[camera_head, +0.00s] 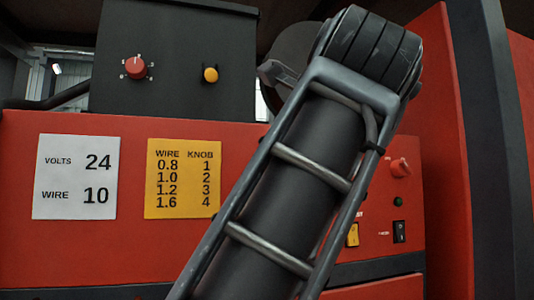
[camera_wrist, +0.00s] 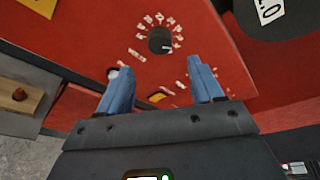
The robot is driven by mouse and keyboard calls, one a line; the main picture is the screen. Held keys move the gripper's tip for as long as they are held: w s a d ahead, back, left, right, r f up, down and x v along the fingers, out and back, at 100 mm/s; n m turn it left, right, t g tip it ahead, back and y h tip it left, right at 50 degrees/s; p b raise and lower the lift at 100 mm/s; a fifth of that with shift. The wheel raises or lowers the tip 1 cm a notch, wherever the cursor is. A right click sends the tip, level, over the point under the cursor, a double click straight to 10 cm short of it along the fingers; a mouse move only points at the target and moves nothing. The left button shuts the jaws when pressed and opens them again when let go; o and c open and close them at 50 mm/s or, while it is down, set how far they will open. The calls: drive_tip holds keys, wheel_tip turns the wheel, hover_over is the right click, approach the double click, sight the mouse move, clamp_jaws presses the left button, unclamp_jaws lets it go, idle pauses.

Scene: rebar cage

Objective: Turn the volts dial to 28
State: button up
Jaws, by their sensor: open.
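In the wrist view, a dark round dial (camera_wrist: 160,40) with a ring of white figures sits on the red panel. The dial shows beyond the fingertips, and no contact is visible. In the head view my arm hides part of the panel and my gripper is not visible. A white card (camera_head: 76,177) reads VOLTS 24 and WIRE 10.
In the head view, a red knob (camera_head: 400,167), a green button (camera_head: 398,201), a yellow switch (camera_head: 352,234) and a black switch (camera_head: 400,232) sit right of my arm. A black box (camera_head: 175,35) carries another red knob (camera_head: 135,67) and a yellow button (camera_head: 210,75).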

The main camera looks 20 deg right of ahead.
wheel_tip(320, 180, down, 6)
drive_tip(key=d+n+t+y, duration=0.25)
drive_tip(key=n+t, duration=0.45)
drive_tip(key=n, duration=2.1)
drive_tip(key=p+x, duration=0.1)
drive_tip(key=x, duration=0.7)
drive_tip(key=shift+a+y+p, duration=0.35)
drive_tip(key=shift+a+p, duration=0.05)
drive_tip(key=shift+a, duration=0.1)
drive_tip(key=shift+c, duration=0.4)
drive_tip(key=c, duration=1)
drive_tip(key=shift+n+y, duration=0.4)
drive_tip(key=shift+n, duration=0.5)
